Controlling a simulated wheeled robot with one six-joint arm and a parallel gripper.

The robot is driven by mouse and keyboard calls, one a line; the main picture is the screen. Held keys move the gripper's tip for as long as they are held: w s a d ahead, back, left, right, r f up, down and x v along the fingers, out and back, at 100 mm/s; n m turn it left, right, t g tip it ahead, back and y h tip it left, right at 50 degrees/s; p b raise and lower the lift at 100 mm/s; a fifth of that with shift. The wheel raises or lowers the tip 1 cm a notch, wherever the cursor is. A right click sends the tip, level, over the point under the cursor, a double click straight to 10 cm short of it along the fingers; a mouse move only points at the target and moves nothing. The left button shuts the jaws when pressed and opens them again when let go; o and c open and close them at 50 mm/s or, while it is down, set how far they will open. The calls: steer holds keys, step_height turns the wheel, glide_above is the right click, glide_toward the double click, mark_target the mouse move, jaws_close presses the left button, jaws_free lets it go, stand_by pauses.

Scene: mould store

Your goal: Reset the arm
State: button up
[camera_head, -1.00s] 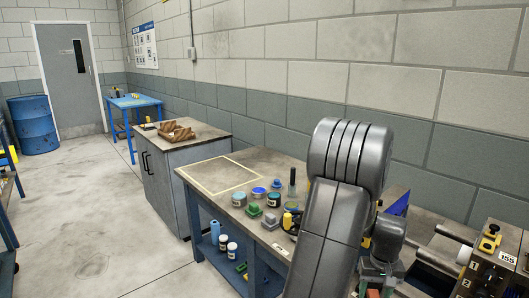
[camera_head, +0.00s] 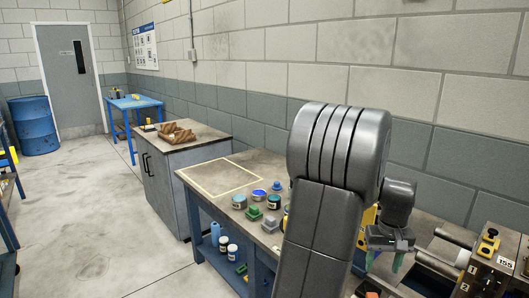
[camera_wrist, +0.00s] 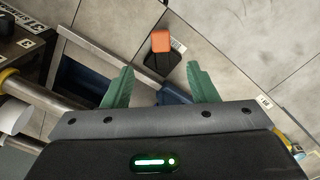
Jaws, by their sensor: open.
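My gripper (camera_head: 384,262) hangs at the right of the head view, near the right end of the workbench. Its two green fingers point down and stand apart. In the wrist view the open gripper (camera_wrist: 160,75) has nothing between its fingertips. My grey arm covers the middle right of the head view and hides part of the bench behind it.
A rail machine (camera_head: 488,262) stands close right of my gripper. An orange-topped black object (camera_wrist: 160,42) lies beyond the fingertips. Open floor (camera_head: 100,200) lies left.

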mark_target(370, 297)
step_height(370, 297, down, 11)
steer(key=shift+f+b, duration=0.2)
steer(key=shift+b, duration=0.6)
steer(key=shift+a+f, duration=0.1)
steer(key=shift+f, duration=0.15)
steer(key=shift+w+a+r+m, duration=0.1)
steer(key=shift+a+m, duration=0.35)
steer(key=shift+m, duration=0.65)
